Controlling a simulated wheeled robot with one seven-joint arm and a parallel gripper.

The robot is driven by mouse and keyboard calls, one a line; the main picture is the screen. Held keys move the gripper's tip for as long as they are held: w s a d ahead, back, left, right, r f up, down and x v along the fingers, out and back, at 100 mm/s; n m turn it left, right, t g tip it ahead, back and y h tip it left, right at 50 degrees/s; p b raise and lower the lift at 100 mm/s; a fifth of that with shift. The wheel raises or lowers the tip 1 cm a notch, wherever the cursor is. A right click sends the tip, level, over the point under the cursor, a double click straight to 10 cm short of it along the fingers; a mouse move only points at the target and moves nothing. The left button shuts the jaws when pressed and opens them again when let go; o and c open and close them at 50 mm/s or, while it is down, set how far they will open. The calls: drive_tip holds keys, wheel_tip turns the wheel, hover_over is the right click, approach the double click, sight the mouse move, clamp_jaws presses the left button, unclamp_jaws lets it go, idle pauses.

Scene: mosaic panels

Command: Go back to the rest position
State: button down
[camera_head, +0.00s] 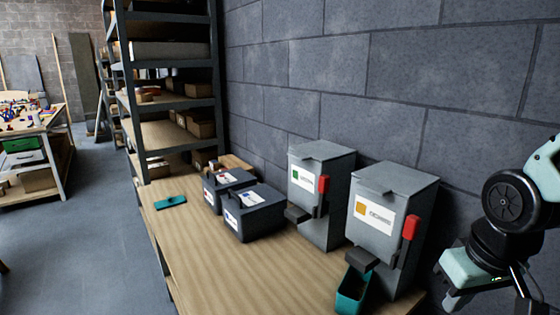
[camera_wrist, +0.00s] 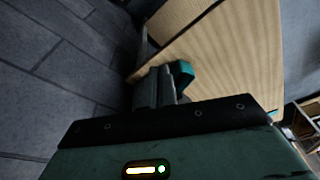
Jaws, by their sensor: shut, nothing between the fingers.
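My gripper (camera_wrist: 163,72) is shut and empty. Its dark fingers lie together in the wrist view. In the head view my arm stands at the right edge, in front of the block wall and right of the dispensers; the fingertips cannot be made out clearly there. In the wrist view a teal container (camera_wrist: 184,72) shows just beyond the fingers, apart from them as far as I can tell. The wooden bench top (camera_wrist: 222,62) spreads out beyond.
Two grey dispensers with red levers, the left (camera_head: 310,210) and the right (camera_head: 385,240), stand on the bench (camera_head: 215,265). The teal container (camera_head: 350,292) sits under the right one's spout. Two dark boxes (camera_head: 255,222) and a flat teal item (camera_head: 170,202) lie farther left. Shelving (camera_head: 203,90) stands behind.

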drive_tip(key=s+a+f+n+g+b, duration=0.1)
drive_tip(key=s+a+f+n+b, duration=0.1)
drive_tip(key=s+a, duration=0.4)
drive_tip(key=s+a+f+n+g+b, duration=0.1)
drive_tip(key=s+a+f+n+b, duration=0.2)
drive_tip(key=s+a, duration=0.3)
drive_tip(key=shift+a+n+b, duration=0.65)
drive_tip(key=shift+a+n, duration=0.05)
drive_tip(key=shift+a, duration=0.3)
drive_tip(key=c, duration=2.1)
unclamp_jaws()
drive_tip(key=shift+f, duration=0.1)
drive_tip(key=shift+c, duration=0.2)
